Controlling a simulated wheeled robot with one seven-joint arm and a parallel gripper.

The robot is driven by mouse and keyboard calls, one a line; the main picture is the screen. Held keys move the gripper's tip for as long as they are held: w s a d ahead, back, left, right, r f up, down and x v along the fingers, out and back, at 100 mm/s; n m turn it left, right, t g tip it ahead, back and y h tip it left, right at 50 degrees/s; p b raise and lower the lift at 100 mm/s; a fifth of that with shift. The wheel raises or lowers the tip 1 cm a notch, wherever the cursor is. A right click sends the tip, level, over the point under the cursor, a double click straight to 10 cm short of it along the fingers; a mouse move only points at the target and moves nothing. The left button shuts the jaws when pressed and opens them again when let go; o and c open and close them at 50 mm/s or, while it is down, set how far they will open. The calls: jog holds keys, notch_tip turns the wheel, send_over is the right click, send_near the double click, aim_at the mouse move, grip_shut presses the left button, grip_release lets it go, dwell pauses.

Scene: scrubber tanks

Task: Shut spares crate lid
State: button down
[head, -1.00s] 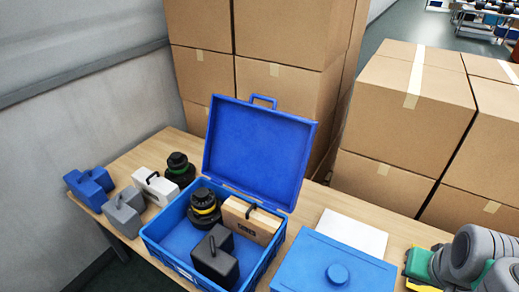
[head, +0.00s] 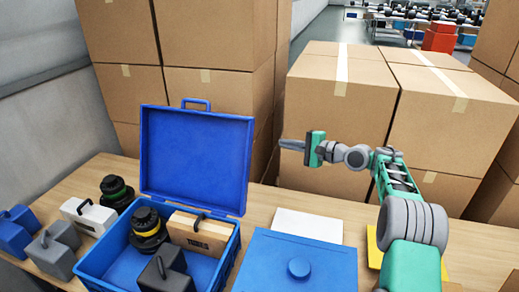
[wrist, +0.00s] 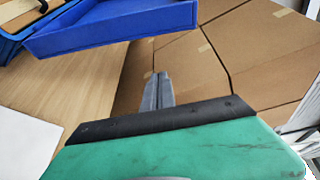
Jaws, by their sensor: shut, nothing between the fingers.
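The blue spares crate (head: 228,258) stands on the table with its blue lid (head: 195,155) raised upright at the back. Inside it are a wooden box marked TOOLS (head: 198,236), a black round part with a yellow band (head: 148,228) and a dark block with a handle (head: 166,272). My gripper (head: 283,144) is shut and empty. It is in the air to the right of the lid, apart from it, in front of the cartons. In the wrist view my gripper's fingers (wrist: 160,76) are together, and the lid (wrist: 110,30) shows beyond them at the upper left.
A blue box with a round knob (head: 295,266) and a white sheet (head: 307,225) lie right of the crate. Grey, white and blue blocks and a black part (head: 116,192) stand left. Stacked cartons (head: 335,100) rise close behind the table.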

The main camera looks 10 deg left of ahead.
jog(key=a+p, duration=0.5)
jog(key=a, duration=0.4)
jog(key=shift+w+a+f+y, duration=0.25)
jog(key=shift+a+f+y, duration=0.05)
jog(key=shift+a+y, duration=0.1)
dwell(0.4)
jog(key=shift+s, duration=0.1)
